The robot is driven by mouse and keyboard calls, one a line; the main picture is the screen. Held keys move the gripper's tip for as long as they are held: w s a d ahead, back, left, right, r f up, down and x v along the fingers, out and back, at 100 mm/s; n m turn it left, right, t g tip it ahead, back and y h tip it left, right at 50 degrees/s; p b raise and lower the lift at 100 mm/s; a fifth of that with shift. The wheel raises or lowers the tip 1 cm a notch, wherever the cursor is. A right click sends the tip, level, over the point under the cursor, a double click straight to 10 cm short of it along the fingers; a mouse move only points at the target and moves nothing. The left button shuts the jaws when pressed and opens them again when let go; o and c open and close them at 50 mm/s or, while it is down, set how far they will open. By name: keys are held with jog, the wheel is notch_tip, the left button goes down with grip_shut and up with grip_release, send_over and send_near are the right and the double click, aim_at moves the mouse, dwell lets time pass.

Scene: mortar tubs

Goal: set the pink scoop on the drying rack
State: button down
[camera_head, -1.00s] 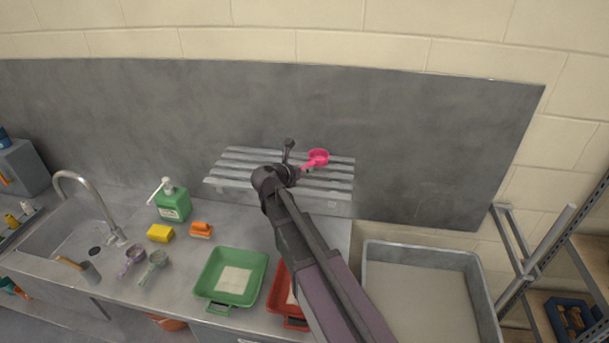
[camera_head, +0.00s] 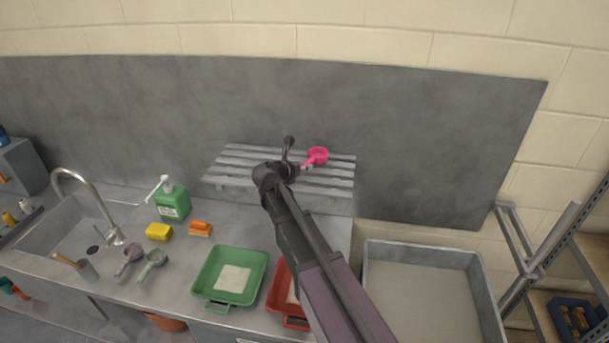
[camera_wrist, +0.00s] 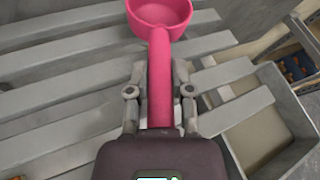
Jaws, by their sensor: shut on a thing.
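The pink scoop (camera_head: 318,155) is at the slatted grey drying rack (camera_head: 230,173), toward its right rear part in the head view. In the wrist view the pink scoop (camera_wrist: 160,70) points away from me, its bowl at the top edge and its handle between my fingers. My gripper (camera_wrist: 160,95) is shut on the handle. In the head view my gripper (camera_head: 304,170) is over the rack, partly hidden by my own arm. The rack slats (camera_wrist: 70,62) lie beneath the scoop; I cannot tell whether the bowl touches them.
A green tray (camera_head: 217,296) and a partly hidden red tray (camera_head: 289,318) stand on the counter below. A soap bottle (camera_head: 173,205), yellow sponge (camera_head: 158,232) and orange brush (camera_head: 200,229) are left of them. A large grey tub (camera_head: 480,262) stands right.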

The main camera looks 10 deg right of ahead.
jog(key=shift+f+b, duration=0.5)
jog(key=shift+f, duration=0.3)
jog(key=shift+f, duration=0.1)
jog(key=c, duration=0.5)
grip_release()
jog(key=shift+s+a+r, duration=0.15)
jog(key=shift+s+r, duration=0.05)
jog(key=shift+r, duration=0.1)
jog(key=p+v, duration=0.4)
jog(key=v, duration=0.7)
jog(key=shift+s+a, duration=0.1)
jog(key=shift+s, duration=0.05)
